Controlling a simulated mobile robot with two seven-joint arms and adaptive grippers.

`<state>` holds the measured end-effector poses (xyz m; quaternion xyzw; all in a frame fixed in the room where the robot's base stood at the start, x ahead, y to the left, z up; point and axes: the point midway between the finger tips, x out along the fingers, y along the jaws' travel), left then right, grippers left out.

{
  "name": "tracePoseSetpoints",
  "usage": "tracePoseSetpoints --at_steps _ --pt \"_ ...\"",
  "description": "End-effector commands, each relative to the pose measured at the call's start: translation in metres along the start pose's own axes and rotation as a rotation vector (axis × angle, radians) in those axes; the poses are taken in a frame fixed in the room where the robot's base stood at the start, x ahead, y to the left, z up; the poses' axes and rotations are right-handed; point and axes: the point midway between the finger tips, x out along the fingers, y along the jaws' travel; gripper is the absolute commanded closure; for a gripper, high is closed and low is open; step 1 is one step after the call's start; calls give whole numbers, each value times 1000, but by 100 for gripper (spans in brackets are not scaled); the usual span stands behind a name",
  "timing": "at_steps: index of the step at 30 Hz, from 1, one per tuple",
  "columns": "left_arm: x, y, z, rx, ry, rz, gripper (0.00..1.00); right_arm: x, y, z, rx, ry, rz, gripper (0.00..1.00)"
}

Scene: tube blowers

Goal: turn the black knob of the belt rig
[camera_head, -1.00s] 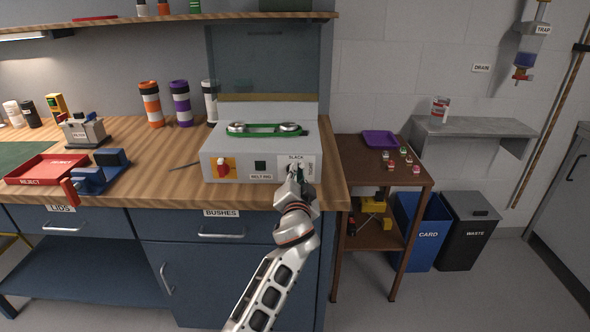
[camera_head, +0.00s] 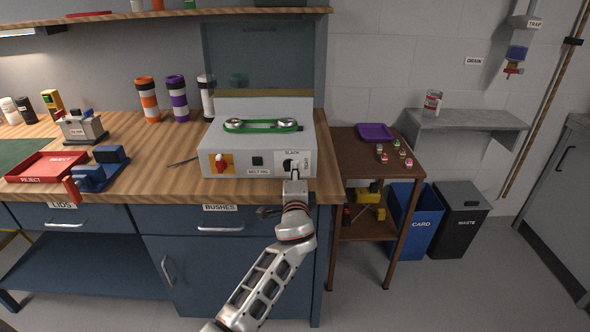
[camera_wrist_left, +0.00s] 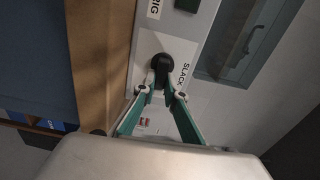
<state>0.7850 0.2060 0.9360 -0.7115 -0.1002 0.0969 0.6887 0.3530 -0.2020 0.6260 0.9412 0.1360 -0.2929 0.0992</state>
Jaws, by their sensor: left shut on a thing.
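The belt rig (camera_head: 232,145) is a light grey box on the wooden bench with a green belt (camera_head: 262,126) over two pulleys on top. Its black knob (camera_head: 288,164) is on the right of the front panel, by the labels SLACK and TIGHT. In the left wrist view the knob (camera_wrist_left: 162,64) shows large, with the label SLACK to its right. My left gripper (camera_head: 294,176) is at the knob from the front. In the wrist view its green fingers (camera_wrist_left: 160,88) are closed together on the knob's lower part. My right gripper is not in view.
A red switch on a yellow plate (camera_head: 221,163) and a dark green button (camera_head: 257,161) share the rig's front panel. Several cups (camera_head: 176,98) stand behind the rig to the left. A red tray (camera_head: 45,167) lies at the left. A brown side table (camera_head: 350,150) stands to the right.

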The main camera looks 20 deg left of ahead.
Motion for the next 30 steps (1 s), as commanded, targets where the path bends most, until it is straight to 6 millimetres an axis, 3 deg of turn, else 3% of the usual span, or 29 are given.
tracePoseSetpoints --at_steps 19,21,30 --pt "1 -1 1 50 -1 -3 100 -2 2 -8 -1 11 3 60" --pt "1 -1 1 50 -1 -3 74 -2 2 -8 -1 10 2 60" --pt "0 0 0 48 -1 -1 72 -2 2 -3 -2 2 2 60"
